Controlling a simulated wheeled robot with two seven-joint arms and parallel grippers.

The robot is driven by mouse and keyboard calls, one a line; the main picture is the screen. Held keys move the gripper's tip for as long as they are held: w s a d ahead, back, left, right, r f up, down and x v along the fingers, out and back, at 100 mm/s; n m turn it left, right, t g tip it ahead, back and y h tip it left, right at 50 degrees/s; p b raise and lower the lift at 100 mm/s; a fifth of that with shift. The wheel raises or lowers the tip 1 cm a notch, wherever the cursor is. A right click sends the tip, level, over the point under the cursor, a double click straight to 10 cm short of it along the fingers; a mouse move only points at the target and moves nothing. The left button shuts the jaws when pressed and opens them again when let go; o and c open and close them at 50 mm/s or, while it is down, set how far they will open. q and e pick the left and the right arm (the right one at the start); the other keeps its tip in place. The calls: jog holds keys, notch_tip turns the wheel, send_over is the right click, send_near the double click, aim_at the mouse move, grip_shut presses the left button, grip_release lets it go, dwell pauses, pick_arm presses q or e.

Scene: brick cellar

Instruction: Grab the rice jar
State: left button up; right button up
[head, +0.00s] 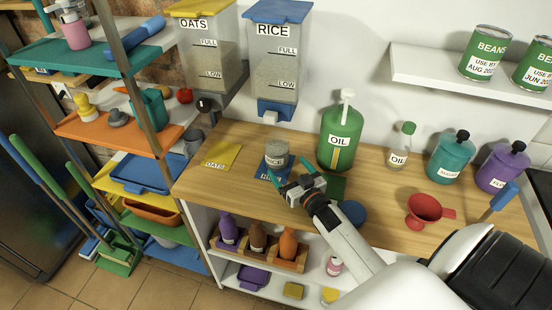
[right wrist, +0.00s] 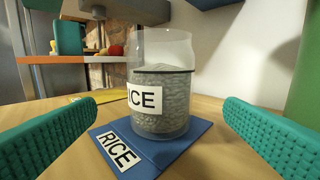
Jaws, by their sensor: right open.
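The rice jar (head: 277,152) is a clear jar of pale grains with a white label, standing upright on a blue mat (head: 262,174) marked RICE on the wooden counter. In the right wrist view the jar (right wrist: 158,95) stands on the blue mat (right wrist: 172,154), ahead of and between the fingers. My right gripper (head: 290,183) is open and empty, just in front of the jar. Its teal fingers (right wrist: 148,138) show on both sides in the right wrist view, apart from the jar. My left gripper is not in view.
A yellow mat (head: 222,155) lies to the left. The rice dispenser (head: 275,60) hangs behind. A red funnel (head: 424,210) and canisters (head: 450,156) stand on the counter's right side.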

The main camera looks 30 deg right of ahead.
aim_at(283, 162)
jog(key=w, duration=0.1)
jog(key=w+b, duration=0.1)
jog(key=w, duration=0.1)
jog(key=shift+d+f, duration=0.15)
jog(key=shift+w, duration=0.3)
jog(key=w+b, duration=0.2)
jog(key=w, duration=0.1)
jog(key=shift+w+d+b, duration=0.2)
jog(key=shift+w+b, duration=0.1)
jog(key=shift+b, duration=0.05)
jog(key=shift+w, duration=0.45)
jog(key=shift+s, duration=0.1)
jog(key=c, duration=1.3)
jog(key=shift+a+r, duration=0.1)
jog(key=shift+r, duration=0.25)
